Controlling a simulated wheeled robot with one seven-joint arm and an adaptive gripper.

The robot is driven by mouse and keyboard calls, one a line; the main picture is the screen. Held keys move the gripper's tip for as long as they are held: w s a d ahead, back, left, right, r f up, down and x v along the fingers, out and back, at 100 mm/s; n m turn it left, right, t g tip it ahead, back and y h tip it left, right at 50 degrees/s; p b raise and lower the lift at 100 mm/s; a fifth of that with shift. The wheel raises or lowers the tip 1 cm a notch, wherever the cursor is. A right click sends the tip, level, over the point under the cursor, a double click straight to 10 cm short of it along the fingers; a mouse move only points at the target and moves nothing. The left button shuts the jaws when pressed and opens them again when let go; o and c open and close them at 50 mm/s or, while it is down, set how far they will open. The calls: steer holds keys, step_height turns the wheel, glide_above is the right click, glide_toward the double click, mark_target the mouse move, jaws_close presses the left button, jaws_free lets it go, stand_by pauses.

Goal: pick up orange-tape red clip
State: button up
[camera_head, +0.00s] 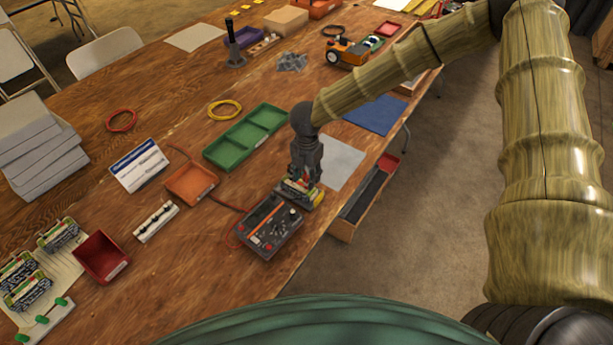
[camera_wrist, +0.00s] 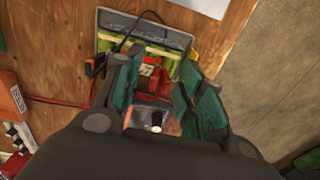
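My gripper (camera_head: 305,178) points down at the table's right edge, over a small green, yellow and red unit (camera_head: 318,198). In the wrist view my gripper (camera_wrist: 160,92) has its two teal fingers apart. A red clip-like piece (camera_wrist: 150,82) with a pale patch lies between or just beneath them; I cannot tell whether they touch it. A small orange bit (camera_wrist: 90,68) shows on a black lead left of the fingers. I cannot make out orange tape on the red piece. The fingers and palm hide part of it.
A dark tester box (camera_head: 268,226) stands directly beside my gripper. A red lead (camera_wrist: 50,101) runs in from the left. An orange tray (camera_head: 190,183), a green tray (camera_head: 245,137) and a red bin (camera_head: 101,257) stand nearby. A grey mat (camera_head: 342,160) lies bare behind.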

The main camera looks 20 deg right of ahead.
mark_target(306, 174)
steer(key=c, duration=0.9)
steer(key=shift+o, duration=0.2)
step_height(306, 174, up, 2)
steer(key=shift+b, duration=0.7)
steer(key=shift+r, duration=0.55)
steer(key=s+a+r+b, duration=0.1)
steer(key=s+a+b, duration=0.1)
steer(key=s, duration=0.5)
steer(key=s+a+b, duration=0.3)
steer(key=s+a, duration=0.1)
steer(key=s, duration=0.4)
steer(key=shift+r, duration=0.4)
